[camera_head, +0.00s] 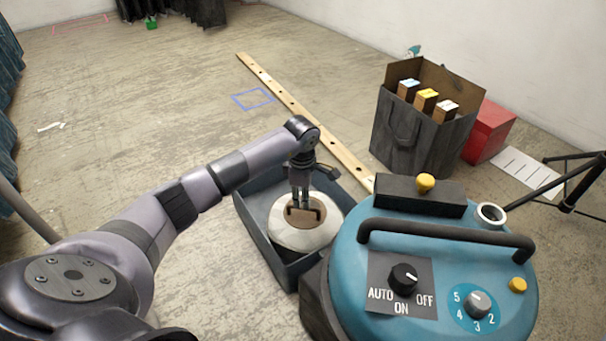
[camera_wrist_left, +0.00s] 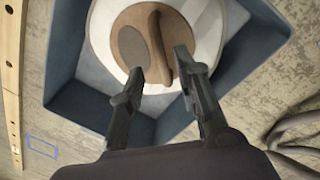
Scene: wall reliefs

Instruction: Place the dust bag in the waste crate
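The dust bag (camera_head: 292,237) is a round white bag with a brown collar and a raised brown grip. It is inside the blue-grey waste crate (camera_head: 262,247) on the floor. The left wrist view shows the white bag (camera_wrist_left: 101,35) within the crate's walls (camera_wrist_left: 258,40). My left gripper (camera_head: 301,203) points down over the collar. In the wrist view its two fingers (camera_wrist_left: 160,65) stand apart on either side of the brown grip, with a gap on the left; contact on the right cannot be told. My right gripper is not in view.
A teal vacuum (camera_head: 450,262) with dials and a black handle stands close right of the crate. Behind are a wooden strip (camera_head: 290,100), a dark bag with boxes (camera_head: 425,135), a red box (camera_head: 488,130) and a tripod (camera_head: 575,190). The floor at left is mostly clear.

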